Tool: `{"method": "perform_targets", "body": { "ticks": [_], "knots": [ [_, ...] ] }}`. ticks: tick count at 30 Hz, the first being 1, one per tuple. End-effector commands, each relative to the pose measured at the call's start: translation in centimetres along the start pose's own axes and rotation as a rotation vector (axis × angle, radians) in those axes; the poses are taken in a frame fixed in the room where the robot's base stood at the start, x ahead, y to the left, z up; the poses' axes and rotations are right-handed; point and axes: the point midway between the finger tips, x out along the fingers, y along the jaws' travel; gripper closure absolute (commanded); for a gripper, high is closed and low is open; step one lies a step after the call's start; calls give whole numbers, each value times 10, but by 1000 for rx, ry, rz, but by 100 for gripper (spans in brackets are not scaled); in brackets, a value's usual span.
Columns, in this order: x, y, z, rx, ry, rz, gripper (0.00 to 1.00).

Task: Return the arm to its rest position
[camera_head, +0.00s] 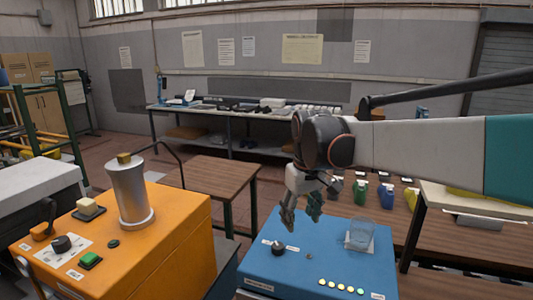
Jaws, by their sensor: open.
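My gripper (301,217) is in the middle of the body camera view, fingers pointing down and apart, with nothing between them. It hangs above the back left part of a blue box-like machine (308,265). My arm reaches in from the right edge, its white and teal link roughly level and its dark wrist joint above the gripper. I cannot tell how high the fingertips are above the blue top.
The blue machine carries a clear cup (360,234) and a black knob (278,248). An orange machine (180,222) with a metal cylinder (129,192) stands at the left. A brown table (222,180) stands behind. Green and blue bottles (361,191) stand beyond the blue machine.

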Motion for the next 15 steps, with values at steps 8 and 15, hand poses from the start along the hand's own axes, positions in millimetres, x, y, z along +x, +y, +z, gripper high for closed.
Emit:
{"method": "perform_targets", "body": {
  "ticks": [8,15],
  "knots": [
    [-10,5,76,114,113,37,47],
    [-4,3,140,211,210,67,47]
  ]
}}
